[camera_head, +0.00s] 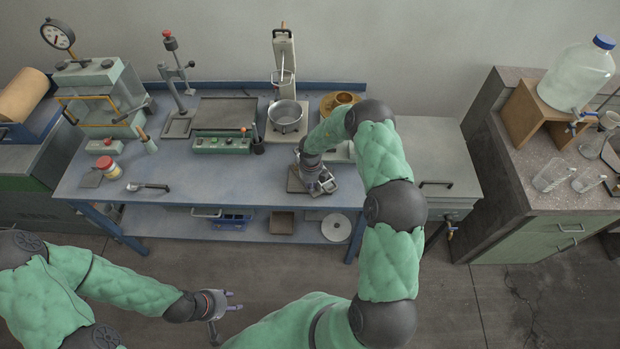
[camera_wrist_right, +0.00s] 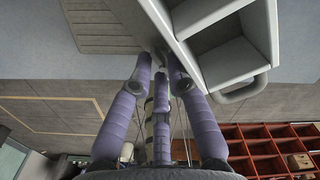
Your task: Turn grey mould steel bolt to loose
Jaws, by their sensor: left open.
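The grey mould (camera_wrist_right: 262,30), a light grey open box with compartments and a side handle, fills the upper right of the right wrist view. In the head view a light grey piece (camera_head: 341,152) shows partly behind my right arm. My right gripper (camera_head: 322,186) is low over the bench's front right. In the right wrist view its purple fingers (camera_wrist_right: 158,62) converge at the mould's near left edge. The steel bolt is not clearly visible; the fingertips cover that spot, so a grip on it cannot be made out. My left gripper (camera_head: 230,300) is open and empty, away from the bench.
A ribbed dark plate (camera_wrist_right: 98,25) lies left of the mould. On the blue bench (camera_head: 225,188) stand a metal pot (camera_head: 286,117), a green control box (camera_head: 220,144) and a spoon-like tool (camera_head: 148,187). A grey cabinet (camera_head: 440,165) adjoins on the right. The bench's front middle is clear.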

